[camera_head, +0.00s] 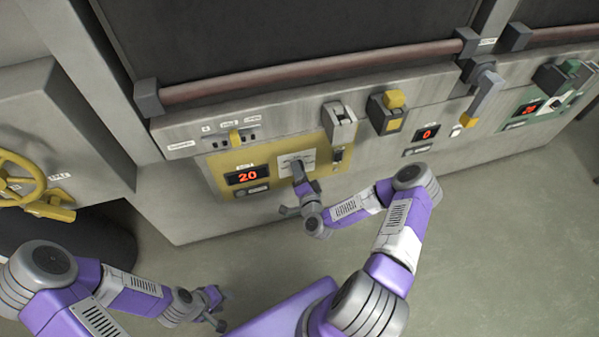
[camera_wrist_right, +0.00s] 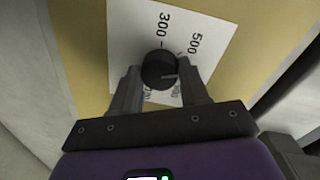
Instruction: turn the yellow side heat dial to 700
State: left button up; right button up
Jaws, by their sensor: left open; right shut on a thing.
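The yellow heat panel (camera_head: 225,163) is on the front of the machine, with a red display (camera_head: 247,177) reading 20. Its black dial (camera_wrist_right: 158,68) sits on a white scale plate (camera_wrist_right: 130,25); 300 and 500 are readable, and the lower numbers are partly covered by my gripper. A pale line on the dial points right in the wrist view, below the 500 label. My right gripper (camera_wrist_right: 157,88) is shut on the dial, one finger on each side; it also shows in the head view (camera_head: 298,172). My left gripper (camera_head: 217,310) is open and empty, low over the floor.
A long handrail (camera_head: 310,72) runs above the panel. A lever switch (camera_head: 339,120), a yellow-topped switch (camera_head: 392,103) and a display reading 0 (camera_head: 428,133) are to the right. A green panel (camera_head: 528,112) is farther right. A yellow handwheel (camera_head: 22,178) is at the left.

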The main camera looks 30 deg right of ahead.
jog(key=shift+m, duration=1.8)
jog(key=o, duration=1.1)
jog(key=shift+c, duration=0.2)
jog(key=p+v, duration=0.1)
jog(key=v, duration=0.6)
jog(key=shift+s, duration=0.35)
